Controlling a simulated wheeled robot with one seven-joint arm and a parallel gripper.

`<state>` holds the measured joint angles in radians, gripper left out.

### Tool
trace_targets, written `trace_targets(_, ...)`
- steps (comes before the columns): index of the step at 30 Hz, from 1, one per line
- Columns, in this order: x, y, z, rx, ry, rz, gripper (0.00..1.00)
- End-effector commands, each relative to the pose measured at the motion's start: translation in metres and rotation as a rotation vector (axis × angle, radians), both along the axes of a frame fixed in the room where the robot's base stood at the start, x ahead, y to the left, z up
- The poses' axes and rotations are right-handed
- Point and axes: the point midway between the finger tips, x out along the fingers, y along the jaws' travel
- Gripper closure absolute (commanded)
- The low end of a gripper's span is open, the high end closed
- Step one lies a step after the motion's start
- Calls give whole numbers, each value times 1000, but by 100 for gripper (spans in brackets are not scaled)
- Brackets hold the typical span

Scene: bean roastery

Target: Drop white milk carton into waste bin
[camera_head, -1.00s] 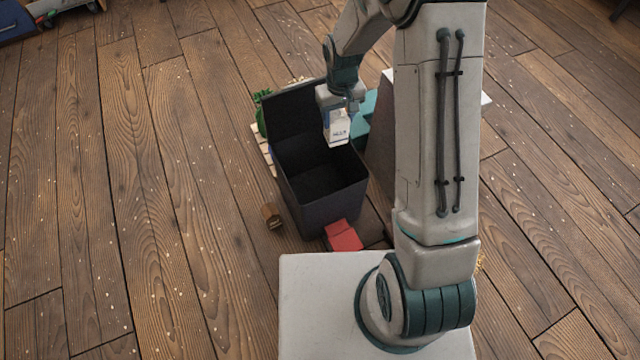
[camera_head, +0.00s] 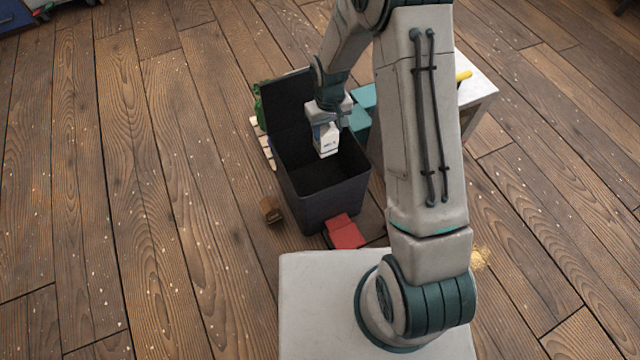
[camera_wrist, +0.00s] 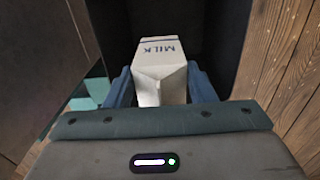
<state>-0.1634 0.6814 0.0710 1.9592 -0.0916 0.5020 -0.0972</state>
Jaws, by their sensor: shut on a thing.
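The white milk carton (camera_head: 327,140) is held in my gripper (camera_head: 325,124), over the opening of the dark waste bin (camera_head: 322,210). In the wrist view the carton (camera_wrist: 160,62), with "MILK" printed on it, sits between the two blue fingers of my gripper (camera_wrist: 161,84), which are shut on it. The bin's lid (camera_head: 290,110) stands open at the back. In the wrist view the dark bin wall (camera_wrist: 228,45) lies around the carton. I cannot tell exactly how deep the carton's lower end is relative to the rim.
A red pedal-like block (camera_head: 345,232) is at the bin's front foot. A small brown object (camera_head: 271,209) lies on the floor left of the bin. Teal boxes (camera_head: 361,103) and a white-topped table (camera_head: 478,84) stand to the right. The wooden floor at left is clear.

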Motion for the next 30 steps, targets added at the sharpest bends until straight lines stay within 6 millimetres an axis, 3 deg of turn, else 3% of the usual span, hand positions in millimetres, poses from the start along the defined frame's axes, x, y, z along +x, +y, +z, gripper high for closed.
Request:
trace_targets(3,0,0,1,0,0,0,83)
trace_targets(4,0,0,1,0,0,0,48)
trace_targets(6,0,0,1,0,0,0,28)
trace_targets(7,0,0,1,0,0,0,25)
trace_targets(15,0,0,2,0,0,0,25)
trace_targets(19,0,0,13,0,-1,0,25)
trace_targets(30,1,0,95,2,-4,0,25)
